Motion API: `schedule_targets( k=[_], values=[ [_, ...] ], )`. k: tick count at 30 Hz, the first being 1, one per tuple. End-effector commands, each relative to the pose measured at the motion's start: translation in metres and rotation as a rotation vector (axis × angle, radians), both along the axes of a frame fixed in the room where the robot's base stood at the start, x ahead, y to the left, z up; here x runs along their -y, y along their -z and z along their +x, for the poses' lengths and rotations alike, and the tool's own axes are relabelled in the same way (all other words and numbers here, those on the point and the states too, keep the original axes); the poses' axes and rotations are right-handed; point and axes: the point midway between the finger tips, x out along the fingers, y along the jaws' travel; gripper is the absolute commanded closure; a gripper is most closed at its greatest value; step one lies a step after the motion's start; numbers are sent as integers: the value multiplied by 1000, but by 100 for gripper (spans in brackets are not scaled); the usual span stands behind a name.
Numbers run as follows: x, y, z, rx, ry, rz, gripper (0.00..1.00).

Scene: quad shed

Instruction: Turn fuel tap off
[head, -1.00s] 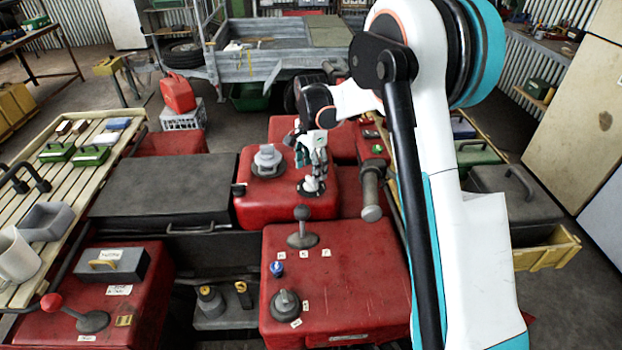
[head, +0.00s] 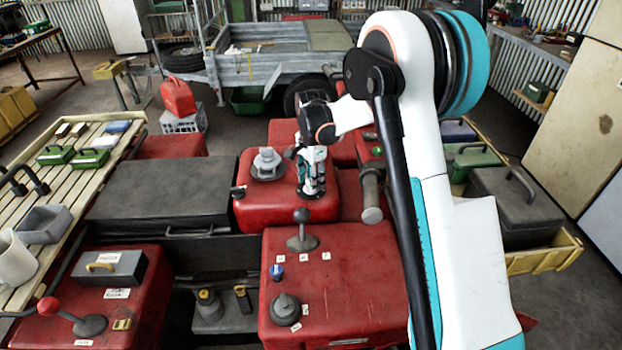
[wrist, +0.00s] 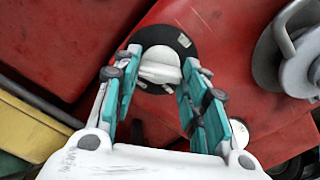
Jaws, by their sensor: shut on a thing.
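The fuel tap, a pale rounded knob (wrist: 160,56) on a round black plate (wrist: 152,32), sits on the red bodywork (wrist: 225,25) in the wrist view. My gripper (wrist: 160,70) reaches over it, one teal finger on each side, and is shut on the knob. In the head view my gripper (head: 312,181) points down at the red panel right of the grey cap and mostly hides the tap. A small white label sits on the plate's edge; I cannot read it or tell the tap's setting.
A grey filler cap (head: 268,163) stands close to the left of my gripper. A black-knobbed lever (head: 302,230) rises nearer the camera. A grey cylindrical handle (head: 371,200) lies to the right. A black seat-like panel (head: 160,190) is further left.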

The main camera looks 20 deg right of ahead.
Motion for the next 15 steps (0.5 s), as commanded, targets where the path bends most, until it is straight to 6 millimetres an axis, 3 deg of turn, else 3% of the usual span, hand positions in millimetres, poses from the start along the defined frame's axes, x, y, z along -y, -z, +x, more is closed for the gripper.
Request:
schedule_targets(
  k=[8, 15],
  values=[
    [0, 0, 0, 1, -54, 0, 84],
    [0, 0, 0, 1, -208, 0, 84]
  ],
)
